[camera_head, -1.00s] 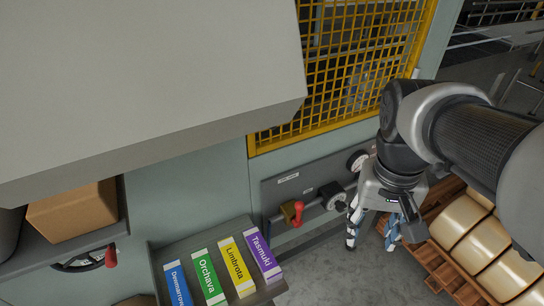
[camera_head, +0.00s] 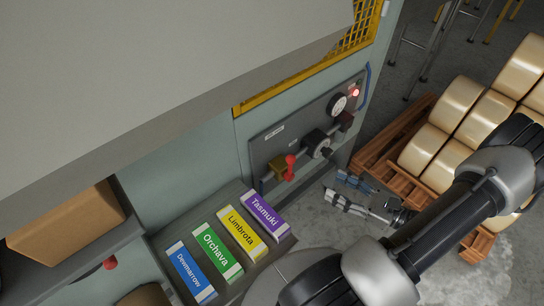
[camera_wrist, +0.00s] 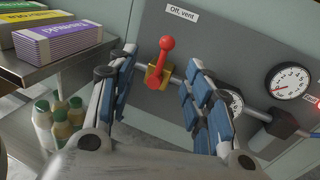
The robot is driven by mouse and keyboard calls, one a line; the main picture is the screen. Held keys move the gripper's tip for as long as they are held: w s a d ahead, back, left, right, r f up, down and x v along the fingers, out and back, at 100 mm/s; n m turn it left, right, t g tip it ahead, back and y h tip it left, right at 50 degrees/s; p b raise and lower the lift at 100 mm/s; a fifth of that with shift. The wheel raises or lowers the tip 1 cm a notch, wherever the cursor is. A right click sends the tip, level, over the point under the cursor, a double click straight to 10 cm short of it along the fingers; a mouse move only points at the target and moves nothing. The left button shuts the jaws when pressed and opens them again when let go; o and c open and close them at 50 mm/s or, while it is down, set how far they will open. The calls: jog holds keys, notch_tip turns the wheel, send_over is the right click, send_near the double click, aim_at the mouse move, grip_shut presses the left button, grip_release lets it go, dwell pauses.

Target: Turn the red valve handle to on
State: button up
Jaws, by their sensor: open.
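The red valve handle (camera_head: 290,167) sits on a brass valve body (camera_head: 277,168) on the grey panel of the machine. In the wrist view the red handle (camera_wrist: 166,56) stands nearly upright, its round knob at the top, with the brass body (camera_wrist: 157,76) below it. A label reading "Off, vent" (camera_wrist: 182,13) is above it. My gripper (camera_head: 334,188) is open and empty, to the right of and apart from the handle in the head view. In the wrist view its fingers (camera_wrist: 163,72) frame the handle from either side without visible contact.
A shelf at the left holds several coloured cartons (camera_head: 240,233), with bottles (camera_wrist: 58,122) beneath. Gauges (camera_head: 337,104) and a red lamp (camera_head: 355,92) are on the panel to the right. A wooden pallet with cream rolls (camera_head: 430,146) stands at the right.

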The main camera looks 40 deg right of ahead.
aim_at(291, 158)
jog(key=shift+m+t+h, duration=0.3)
jog(key=shift+m+h, duration=0.2)
jog(key=b+x, duration=0.1)
jog(key=x, duration=0.4)
jog(key=b+x, duration=0.1)
jog(key=x, duration=0.5)
jog(key=f+b+x, duration=0.1)
jog(key=x, duration=0.5)
jog(key=shift+w+d, duration=0.1)
jog(key=shift+d, duration=0.15)
jog(key=shift+c, duration=0.2)
grip_shut()
